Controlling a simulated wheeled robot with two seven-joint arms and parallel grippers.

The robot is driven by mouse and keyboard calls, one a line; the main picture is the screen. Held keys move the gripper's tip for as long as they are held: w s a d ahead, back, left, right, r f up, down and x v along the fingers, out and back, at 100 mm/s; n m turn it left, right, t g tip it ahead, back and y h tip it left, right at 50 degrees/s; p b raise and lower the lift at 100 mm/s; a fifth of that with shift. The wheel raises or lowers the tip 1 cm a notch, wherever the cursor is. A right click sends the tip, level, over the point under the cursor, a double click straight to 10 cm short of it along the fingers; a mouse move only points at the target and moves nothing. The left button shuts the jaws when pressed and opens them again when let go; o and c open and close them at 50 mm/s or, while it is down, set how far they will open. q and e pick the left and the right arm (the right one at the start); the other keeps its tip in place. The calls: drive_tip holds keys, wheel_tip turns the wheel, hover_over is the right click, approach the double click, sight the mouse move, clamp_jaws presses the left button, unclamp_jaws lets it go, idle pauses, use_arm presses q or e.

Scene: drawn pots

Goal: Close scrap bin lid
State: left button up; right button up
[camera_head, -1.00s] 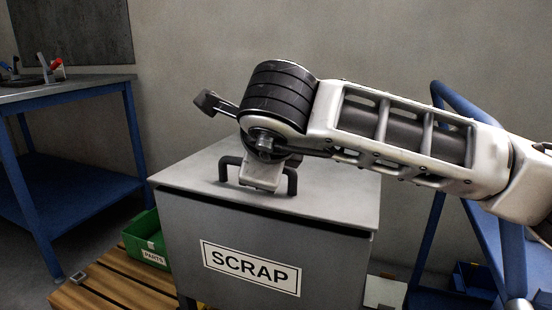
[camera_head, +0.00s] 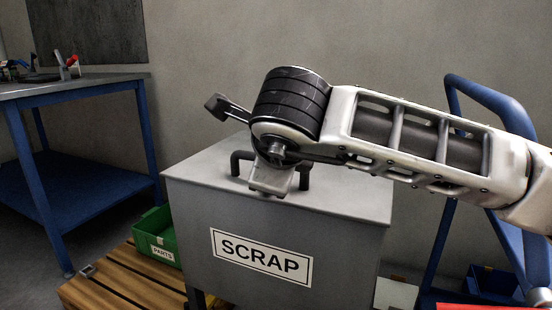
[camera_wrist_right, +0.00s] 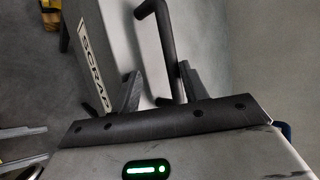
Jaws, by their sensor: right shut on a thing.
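The grey scrap bin (camera_head: 340,250) stands in the middle of the head view with a SCRAP label on its front. Its flat grey lid (camera_head: 350,200) lies level on the top, with no dark gap along the front edge. A dark U-shaped handle (camera_head: 237,163) stands on the lid, partly hidden by my right gripper (camera_head: 271,186). The right wrist view shows the handle (camera_wrist_right: 158,30) running between the two fingers of my right gripper (camera_wrist_right: 162,76), which is shut on it. My left gripper is not in view.
A green PARTS box (camera_head: 157,240) sits on a wooden pallet (camera_head: 120,285) left of the bin. A blue workbench (camera_head: 80,90) with tools stands at the left. A blue-framed cart (camera_head: 490,100) stands at the right, behind my arm.

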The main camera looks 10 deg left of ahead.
drive_tip(key=shift+s+f, duration=0.15)
drive_tip(key=shift+f, duration=0.35)
use_arm(q)
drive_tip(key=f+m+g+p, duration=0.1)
drive_tip(key=p, duration=0.1)
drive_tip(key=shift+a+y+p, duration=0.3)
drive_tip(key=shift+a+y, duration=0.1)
use_arm(e)
drive_tip(key=v, duration=1.6)
drive_tip(key=shift+r, duration=0.4)
